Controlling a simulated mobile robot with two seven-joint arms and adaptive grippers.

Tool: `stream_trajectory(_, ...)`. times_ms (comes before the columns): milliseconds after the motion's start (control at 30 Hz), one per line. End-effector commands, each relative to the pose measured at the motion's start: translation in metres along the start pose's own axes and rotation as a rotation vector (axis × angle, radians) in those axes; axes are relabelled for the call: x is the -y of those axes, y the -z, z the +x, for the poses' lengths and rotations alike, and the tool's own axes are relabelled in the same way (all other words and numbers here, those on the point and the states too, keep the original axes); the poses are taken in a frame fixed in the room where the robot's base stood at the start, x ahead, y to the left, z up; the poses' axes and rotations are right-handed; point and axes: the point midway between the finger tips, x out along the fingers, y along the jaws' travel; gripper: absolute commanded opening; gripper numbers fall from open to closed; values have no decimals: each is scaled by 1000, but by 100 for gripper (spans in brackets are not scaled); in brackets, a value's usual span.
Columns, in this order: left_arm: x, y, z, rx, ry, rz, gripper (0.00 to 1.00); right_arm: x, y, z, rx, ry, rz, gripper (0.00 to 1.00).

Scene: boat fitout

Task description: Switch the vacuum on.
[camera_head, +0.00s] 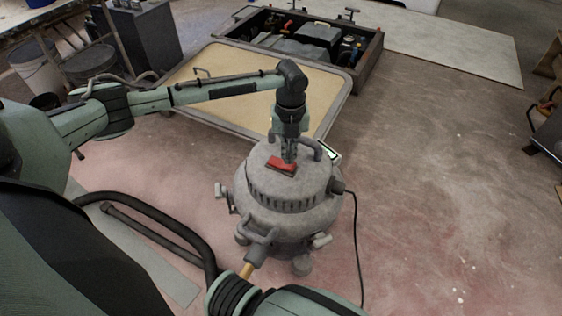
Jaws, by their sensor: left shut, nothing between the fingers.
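The vacuum (262,204) is a round grey drum with a vented band, standing on the floor in front of me. A red switch (279,166) sits on its top. My left gripper (289,158) points straight down over the top, shut and empty, with its fingertips at the far right side of the red switch. I cannot tell whether the tips touch it. The fingers hide a little of the switch. Part of my right arm shows at the bottom edge; its gripper is not in view.
A black cord (358,245) runs from the vacuum's right side across the floor. A dark hose (150,228) curves at the left.

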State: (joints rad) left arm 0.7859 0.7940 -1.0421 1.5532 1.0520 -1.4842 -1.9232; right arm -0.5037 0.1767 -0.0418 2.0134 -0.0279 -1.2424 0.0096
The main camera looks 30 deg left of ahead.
Motion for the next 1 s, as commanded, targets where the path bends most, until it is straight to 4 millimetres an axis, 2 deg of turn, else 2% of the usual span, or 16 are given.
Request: stream_trajectory(1000, 0, 0, 16, 0, 0, 1, 0, 1, -1, 5, 0, 0, 0, 0)
